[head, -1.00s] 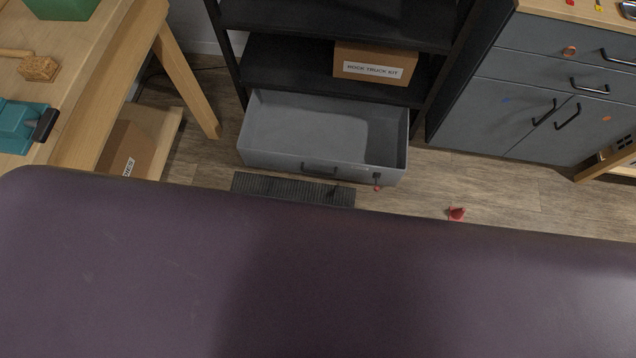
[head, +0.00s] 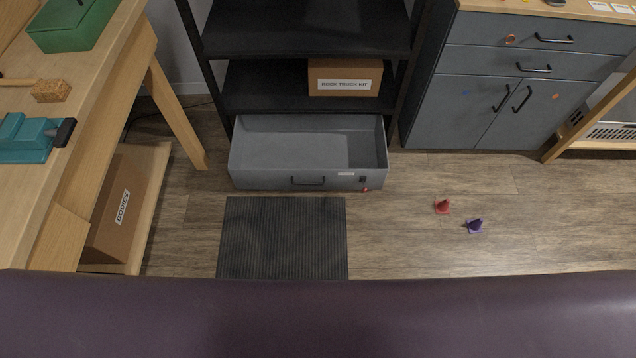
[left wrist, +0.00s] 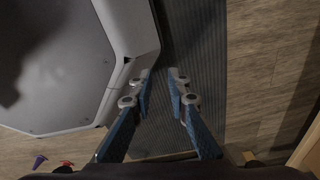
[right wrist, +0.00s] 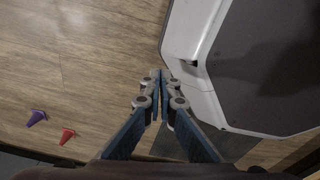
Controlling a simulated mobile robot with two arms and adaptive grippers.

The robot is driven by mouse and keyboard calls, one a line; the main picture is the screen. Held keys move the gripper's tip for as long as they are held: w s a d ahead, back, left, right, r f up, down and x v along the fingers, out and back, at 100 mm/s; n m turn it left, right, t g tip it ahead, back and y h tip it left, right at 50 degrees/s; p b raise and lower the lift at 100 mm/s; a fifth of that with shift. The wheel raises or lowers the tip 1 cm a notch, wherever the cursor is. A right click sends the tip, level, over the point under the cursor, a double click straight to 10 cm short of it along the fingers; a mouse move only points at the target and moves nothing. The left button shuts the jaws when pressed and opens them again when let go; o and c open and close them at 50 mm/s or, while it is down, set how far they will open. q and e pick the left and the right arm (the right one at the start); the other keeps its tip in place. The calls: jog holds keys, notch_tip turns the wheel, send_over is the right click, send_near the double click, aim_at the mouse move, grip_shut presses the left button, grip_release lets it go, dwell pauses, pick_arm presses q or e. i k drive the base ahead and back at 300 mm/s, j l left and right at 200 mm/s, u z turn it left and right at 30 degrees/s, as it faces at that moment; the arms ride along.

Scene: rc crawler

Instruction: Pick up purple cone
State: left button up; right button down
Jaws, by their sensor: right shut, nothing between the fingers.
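The purple cone (head: 475,226) stands on the wood floor at right in the head view, just right of and nearer than a red cone (head: 443,206). In the right wrist view the purple cone (right wrist: 37,118) is at the left, well apart from my right gripper (right wrist: 160,75), which is shut and empty. In the left wrist view the purple cone (left wrist: 39,161) is small at the bottom left. My left gripper (left wrist: 161,74) has a gap between its fingers, with nothing in it, above the dark mat. Neither gripper shows in the head view.
An open grey drawer (head: 307,182) is below the black shelf, behind the ribbed mat (head: 282,238). A wooden workbench (head: 75,130) is at left; grey cabinets (head: 480,105) stand at back right. Floor around the cones is clear. A broad dark surface hides the nearest floor.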

aim_at(474, 225)
jog(key=z, duration=1.65)
jog(key=j, duration=0.15)
